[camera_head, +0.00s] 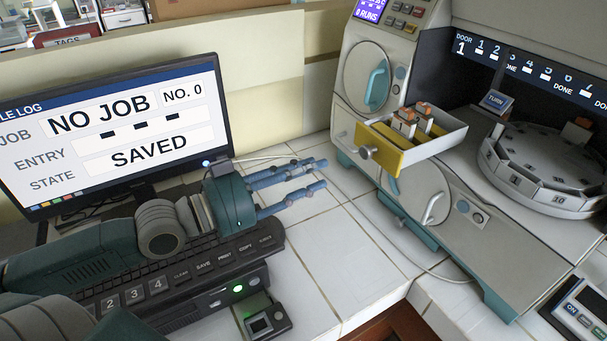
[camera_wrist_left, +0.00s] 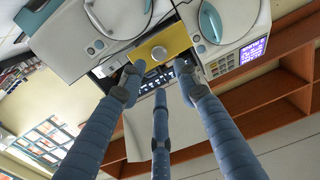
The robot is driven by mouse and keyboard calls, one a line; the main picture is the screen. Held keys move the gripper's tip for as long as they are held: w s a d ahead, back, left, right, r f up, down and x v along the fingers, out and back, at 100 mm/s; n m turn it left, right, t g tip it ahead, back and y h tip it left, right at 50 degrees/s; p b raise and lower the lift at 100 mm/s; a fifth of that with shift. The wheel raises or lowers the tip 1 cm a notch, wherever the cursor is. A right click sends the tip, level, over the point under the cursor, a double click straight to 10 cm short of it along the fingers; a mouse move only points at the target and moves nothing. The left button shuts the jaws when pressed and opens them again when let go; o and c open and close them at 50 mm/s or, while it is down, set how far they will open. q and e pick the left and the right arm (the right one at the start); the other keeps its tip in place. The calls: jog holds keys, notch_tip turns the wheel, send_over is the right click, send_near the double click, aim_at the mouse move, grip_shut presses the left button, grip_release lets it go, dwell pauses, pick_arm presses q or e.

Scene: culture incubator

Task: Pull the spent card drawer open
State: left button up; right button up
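A drawer with a yellow front (camera_head: 394,153) and a round grey knob (camera_head: 367,153) stands out from the white machine. Several white and orange upright pieces (camera_head: 415,121) sit in it; I cannot read a label on the drawer. My left gripper (camera_head: 313,176) is open and empty, to the left of the drawer and apart from the knob, its blue fingers pointing right. In the left wrist view the yellow front (camera_wrist_left: 173,41) and knob (camera_wrist_left: 160,53) lie ahead, beyond the spread fingers (camera_wrist_left: 159,85). My right gripper is not in view.
Round doors with handles (camera_head: 371,77) (camera_head: 417,191) sit above and below the drawer. A dark carousel bay with a grey carousel (camera_head: 535,165) is at right. A monitor (camera_head: 120,130) and keyboard (camera_head: 170,270) stand at left. White tiles (camera_head: 340,245) between are mostly clear, crossed by a thin cable.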

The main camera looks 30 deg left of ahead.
pick_arm(q)
jog(key=shift+s+a, duration=0.2)
jog(key=shift+s, duration=0.35)
